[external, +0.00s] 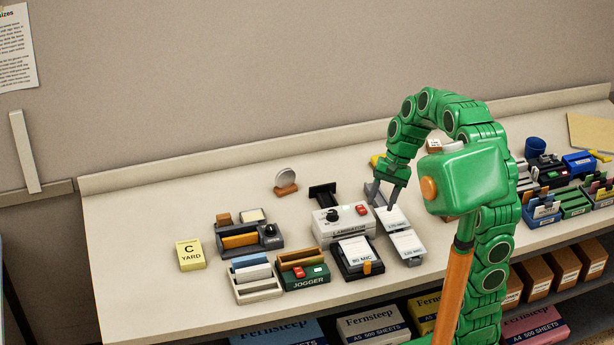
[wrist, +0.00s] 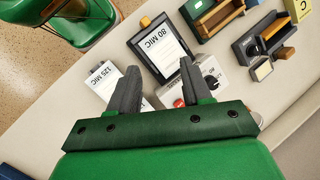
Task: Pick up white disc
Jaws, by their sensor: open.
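The white disc (external: 286,175) is a pale round piece standing on edge on a small orange-brown base (external: 286,190), at the back left of the counter in the external view. I cannot make it out for certain in the wrist view. My gripper (external: 382,198) is open and empty, well to the right of the disc, above the back of the counter by the laminator. In the wrist view my gripper's two fingers (wrist: 159,68) are spread apart over the laminator (wrist: 207,80) and a pouch tray marked 80 MIC (wrist: 158,48).
The white laminator (external: 335,225) stands in front of my gripper, with a black part behind it (external: 322,194). Free counter surrounds the disc, with the wall behind.

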